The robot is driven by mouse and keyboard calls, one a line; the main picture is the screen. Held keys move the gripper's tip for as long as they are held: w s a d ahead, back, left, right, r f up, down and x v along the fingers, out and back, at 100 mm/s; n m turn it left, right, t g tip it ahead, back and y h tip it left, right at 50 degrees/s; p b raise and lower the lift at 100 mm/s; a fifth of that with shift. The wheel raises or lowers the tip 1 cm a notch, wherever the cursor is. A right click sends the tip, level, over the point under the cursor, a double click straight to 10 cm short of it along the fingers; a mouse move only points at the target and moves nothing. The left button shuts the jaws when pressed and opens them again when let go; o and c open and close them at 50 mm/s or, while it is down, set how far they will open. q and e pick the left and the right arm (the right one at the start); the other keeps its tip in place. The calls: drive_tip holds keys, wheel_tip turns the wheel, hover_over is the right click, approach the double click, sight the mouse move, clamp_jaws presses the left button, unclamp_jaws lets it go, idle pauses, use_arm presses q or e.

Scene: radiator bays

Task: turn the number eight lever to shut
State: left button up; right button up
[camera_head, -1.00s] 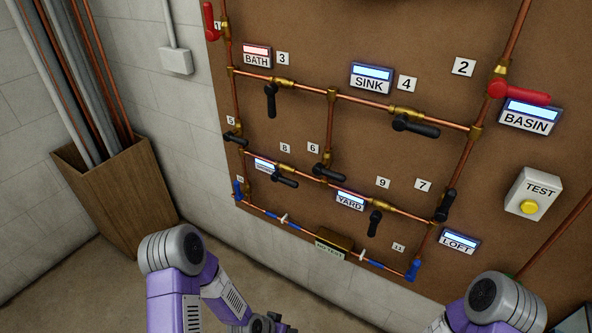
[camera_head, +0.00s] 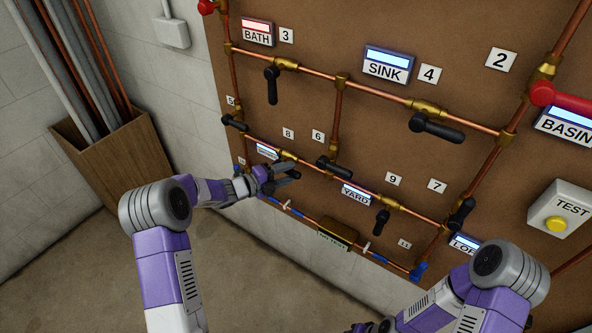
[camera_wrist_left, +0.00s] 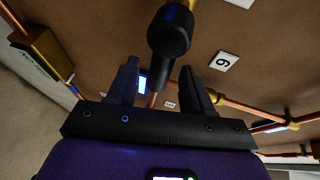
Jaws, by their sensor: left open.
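The number eight label (camera_head: 288,133) is on the brown board, above the brass valve body (camera_head: 286,156) on the lower copper pipe. My left gripper (camera_head: 286,175) is open at this valve and covers much of its black lever in the head view. In the left wrist view, a black lever handle (camera_wrist_left: 168,38) stands in front of and between the two open fingers of my left gripper (camera_wrist_left: 155,88). Whether the fingers touch it cannot be told. My right gripper (camera_head: 375,326) is only partly in the head view at the bottom edge, its jaws unclear.
The number six lever (camera_head: 334,168) is close to the right of my left gripper, and the number five lever (camera_head: 235,123) is up to the left. A wooden bin (camera_head: 118,160) with pipes stands at the left.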

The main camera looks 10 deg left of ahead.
use_arm(q)
drive_tip(key=shift+x, duration=2)
drive_tip(key=shift+f, duration=0.1)
clamp_jaws()
